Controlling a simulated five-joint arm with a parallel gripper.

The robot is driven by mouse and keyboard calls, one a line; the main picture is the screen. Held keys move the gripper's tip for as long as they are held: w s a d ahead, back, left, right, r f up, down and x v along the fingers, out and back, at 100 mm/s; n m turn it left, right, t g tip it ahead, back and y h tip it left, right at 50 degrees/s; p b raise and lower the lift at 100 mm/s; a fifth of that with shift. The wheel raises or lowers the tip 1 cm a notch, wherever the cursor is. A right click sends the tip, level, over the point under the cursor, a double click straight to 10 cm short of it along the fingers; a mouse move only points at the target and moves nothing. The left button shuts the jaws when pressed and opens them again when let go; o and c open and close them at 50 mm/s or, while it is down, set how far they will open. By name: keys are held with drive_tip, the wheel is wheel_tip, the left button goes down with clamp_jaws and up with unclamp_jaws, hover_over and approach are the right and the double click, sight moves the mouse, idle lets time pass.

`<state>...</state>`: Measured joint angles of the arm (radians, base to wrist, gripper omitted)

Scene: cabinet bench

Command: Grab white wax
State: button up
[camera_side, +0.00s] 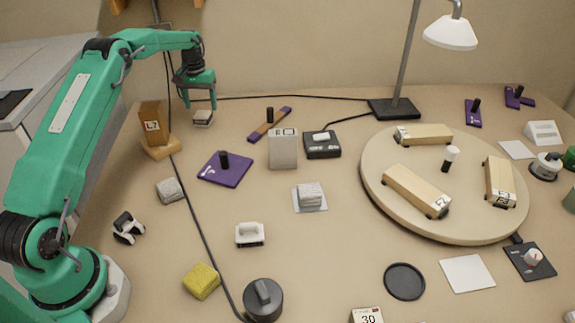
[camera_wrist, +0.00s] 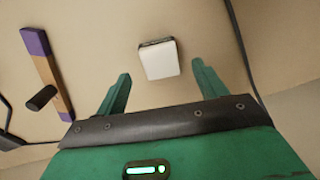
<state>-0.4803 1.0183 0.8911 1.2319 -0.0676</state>
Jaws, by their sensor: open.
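A small pale block with a white top and a darker edge, which looks like the white wax (camera_side: 202,119), lies on the bench at the back left, below my gripper. It shows in the wrist view (camera_wrist: 160,58) just beyond and between my fingertips. My gripper (camera_side: 200,104) points down above it. In the wrist view my gripper's green fingers (camera_wrist: 161,72) are spread apart with nothing between them. The block appears to be resting on the bench, apart from both fingers.
A brown box (camera_side: 152,124) on a wooden stand is left of the block. A purple-and-wood bar (camera_wrist: 47,75) with a black knob lies to its right in the side view. A black cable (camera_side: 190,205) runs nearby. A round wooden board (camera_side: 455,215) fills the right.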

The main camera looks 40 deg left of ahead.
sight(202, 114)
drive_tip(key=shift+f, duration=2.4)
drive_tip(key=shift+c, duration=0.2)
drive_tip(key=c, duration=1.1)
